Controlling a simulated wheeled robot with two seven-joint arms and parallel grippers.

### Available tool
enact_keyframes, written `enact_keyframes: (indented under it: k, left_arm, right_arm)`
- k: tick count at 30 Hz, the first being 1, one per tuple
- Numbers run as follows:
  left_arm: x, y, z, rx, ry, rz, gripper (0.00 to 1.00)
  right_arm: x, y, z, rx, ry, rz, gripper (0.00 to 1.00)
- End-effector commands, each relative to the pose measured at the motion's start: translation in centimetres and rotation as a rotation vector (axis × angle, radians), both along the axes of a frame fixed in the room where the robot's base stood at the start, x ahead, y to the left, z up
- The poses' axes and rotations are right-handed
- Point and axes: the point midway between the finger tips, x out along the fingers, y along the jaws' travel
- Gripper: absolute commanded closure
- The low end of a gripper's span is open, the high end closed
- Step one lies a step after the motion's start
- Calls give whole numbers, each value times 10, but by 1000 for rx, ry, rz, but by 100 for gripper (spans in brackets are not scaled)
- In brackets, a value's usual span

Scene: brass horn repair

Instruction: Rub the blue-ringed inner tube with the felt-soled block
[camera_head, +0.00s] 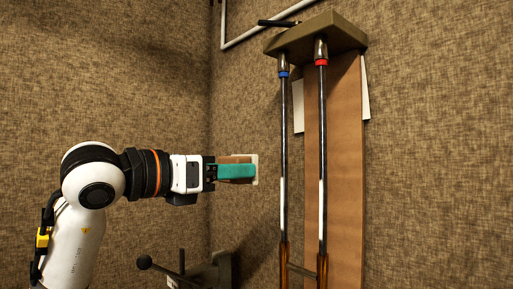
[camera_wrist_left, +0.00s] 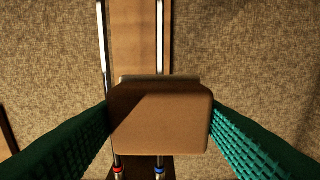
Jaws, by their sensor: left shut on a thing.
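The blue-ringed inner tube (camera_head: 284,130) is a slim upright metal tube with a blue ring near its top and a pale lower stretch. The red-ringed tube (camera_head: 322,130) runs parallel on its right. My left gripper (camera_head: 238,171) is shut on the felt-soled block (camera_head: 234,158), a brown block with a pale felt sole (camera_head: 256,168) facing the tubes. In the head view the sole is a short gap left of the blue-ringed tube. In the left wrist view the block (camera_wrist_left: 160,122) sits between the teal fingers and hides part of both tubes. My right gripper is not in view.
A wooden board (camera_head: 345,170) stands behind the tubes. A grey-brown holder (camera_head: 318,38) clasps their tops, with a dark handle (camera_head: 277,23) on it. A dark stand with a ball-ended lever (camera_head: 145,262) is low, below my left gripper. Textured walls surround; white pipe runs at top.

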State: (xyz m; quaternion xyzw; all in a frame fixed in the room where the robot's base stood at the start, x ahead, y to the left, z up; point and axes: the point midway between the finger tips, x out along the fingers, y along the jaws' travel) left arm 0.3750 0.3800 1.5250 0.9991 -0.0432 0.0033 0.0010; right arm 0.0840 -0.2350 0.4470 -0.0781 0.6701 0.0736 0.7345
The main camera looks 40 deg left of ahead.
Motion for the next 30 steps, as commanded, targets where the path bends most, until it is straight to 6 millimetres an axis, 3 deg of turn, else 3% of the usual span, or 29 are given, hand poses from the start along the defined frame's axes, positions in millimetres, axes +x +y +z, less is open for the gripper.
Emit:
enact_keyframes:
  k: [8, 21, 30]
  left_arm:
    - [14, -1, 1, -1, 2, -1, 60]
    - [59, -5, 2, -2, 0, 0, 60]
    - [69, -6, 0, 0, -1, 0, 60]
  right_arm:
    - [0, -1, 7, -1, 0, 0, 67]
    - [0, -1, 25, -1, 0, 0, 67]
    - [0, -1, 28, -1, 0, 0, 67]
